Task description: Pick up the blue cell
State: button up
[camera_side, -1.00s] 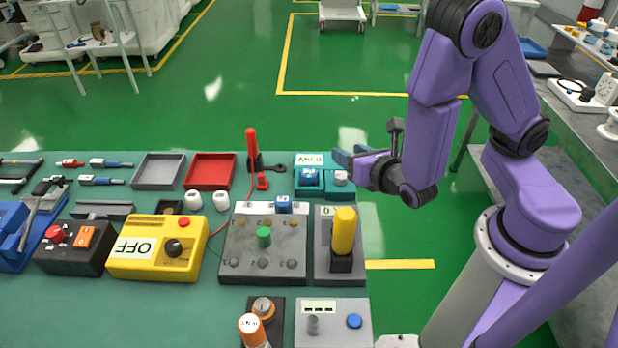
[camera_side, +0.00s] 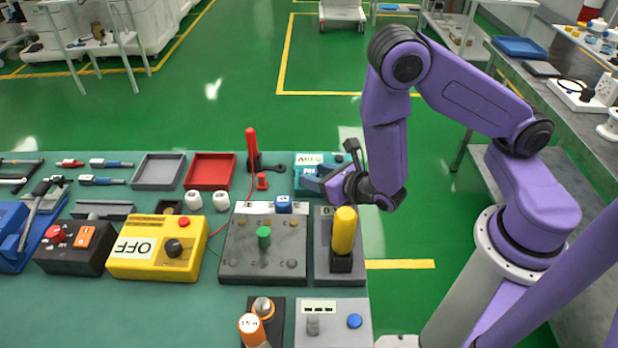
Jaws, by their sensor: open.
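Two small blue pieces could be the blue cell, and I cannot tell which one it is. One blue block (camera_side: 283,204) sits upright at the back edge of the grey panel (camera_side: 236,265). Another blue piece (camera_side: 308,171) sits in the teal unit (camera_side: 303,159) behind it, partly hidden by my gripper.
A yellow upright handle (camera_side: 344,230) stands just in front of my gripper. A red-handled lever (camera_side: 252,145) rises to its left. A red tray (camera_side: 210,172), a grey tray (camera_side: 158,170) and a yellow box (camera_side: 157,262) lie farther left.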

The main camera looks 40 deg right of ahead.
jog(key=shift+w+f, duration=0.15)
jog(key=shift+w, duration=0.3)
jog(key=c, duration=0.8)
